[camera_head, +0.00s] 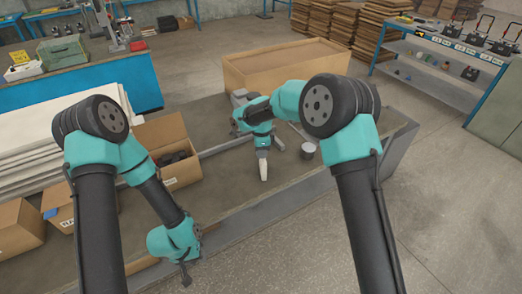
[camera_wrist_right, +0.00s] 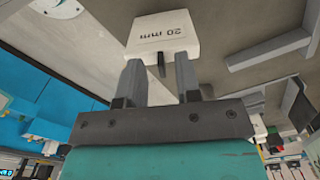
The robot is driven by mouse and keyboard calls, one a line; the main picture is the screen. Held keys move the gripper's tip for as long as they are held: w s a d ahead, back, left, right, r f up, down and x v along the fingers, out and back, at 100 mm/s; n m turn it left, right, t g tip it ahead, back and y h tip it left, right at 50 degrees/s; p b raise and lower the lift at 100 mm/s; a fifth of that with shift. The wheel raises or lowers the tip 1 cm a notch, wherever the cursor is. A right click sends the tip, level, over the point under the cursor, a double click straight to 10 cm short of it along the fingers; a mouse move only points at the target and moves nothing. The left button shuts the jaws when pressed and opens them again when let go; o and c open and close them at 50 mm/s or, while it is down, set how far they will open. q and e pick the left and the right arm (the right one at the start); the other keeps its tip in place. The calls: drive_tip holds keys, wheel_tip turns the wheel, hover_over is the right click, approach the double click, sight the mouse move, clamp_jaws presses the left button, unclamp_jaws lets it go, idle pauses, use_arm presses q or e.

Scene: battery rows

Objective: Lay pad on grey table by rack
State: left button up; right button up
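The grey table (camera_head: 235,195) lies below. My left gripper (camera_head: 185,275) is low at the table's front; its finger gap is too small to judge. I cannot clearly identify the rack.
A large tan box (camera_head: 285,65) is behind. An open carton (camera_head: 180,150) stands left, near my left arm. A raised grey bar (camera_wrist_right: 268,50) shows in the right wrist view.

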drive_tip(key=shift+r, duration=0.1)
wheel_tip(320, 180, up, 12)
idle(0.5)
idle(0.5)
drive_tip(key=s+d+f+n+y, duration=0.1)
drive_tip(key=s+d+f+n, duration=0.25)
drive_tip(key=f, duration=0.45)
drive_tip(key=s+d+f+n+y, duration=0.1)
drive_tip(key=s+d+f+n, duration=0.1)
drive_tip(key=s+d+f, duration=0.45)
drive_tip(key=s+d+f+n+y, duration=0.1)
drive_tip(key=d+f+n, duration=0.1)
drive_tip(key=f, duration=0.7)
drive_tip(key=s+d+f+n, duration=0.2)
drive_tip(key=s+d+f, duration=0.1)
drive_tip(key=s, duration=0.4)
drive_tip(key=s+d+f+n, duration=0.2)
drive_tip(key=s+d+f, duration=0.1)
drive_tip(key=s, duration=0.4)
drive_tip(key=s+d+f+n, duration=0.3)
drive_tip(key=s+d, duration=0.2)
drive_tip(key=s, duration=0.3)
drive_tip(key=shift+t+y, duration=0.4)
